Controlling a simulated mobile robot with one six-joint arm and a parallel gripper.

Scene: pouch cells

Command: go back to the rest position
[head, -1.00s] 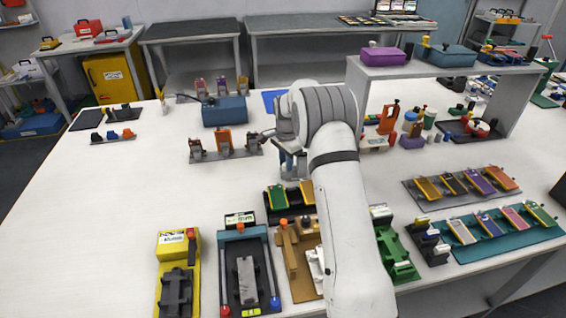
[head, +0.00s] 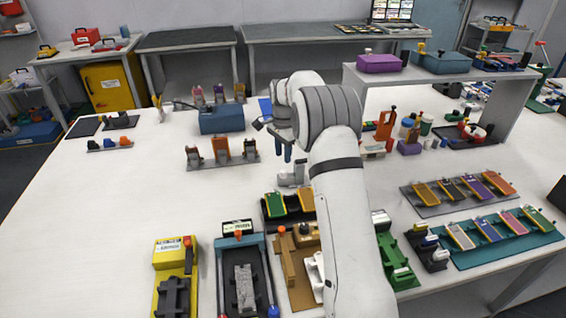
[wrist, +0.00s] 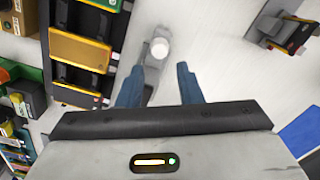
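My gripper (head: 281,149) hangs above the white table (head: 110,205), near its middle, with its blue fingers pointing down. In the wrist view the two blue fingers of my gripper (wrist: 159,86) stand apart with nothing held between them. A small grey fixture with a white round knob (wrist: 158,48) lies beneath and beyond the fingers; it also shows as a pale grey piece (head: 293,174) just below my gripper in the head view. My white arm reaches up from the bottom of the head view and hides part of the table.
A rack with orange cells (head: 222,152) stands left of my gripper, and a blue box (head: 222,118) behind it. Several fixtures line the front edge. A raised shelf (head: 435,72) stands back right.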

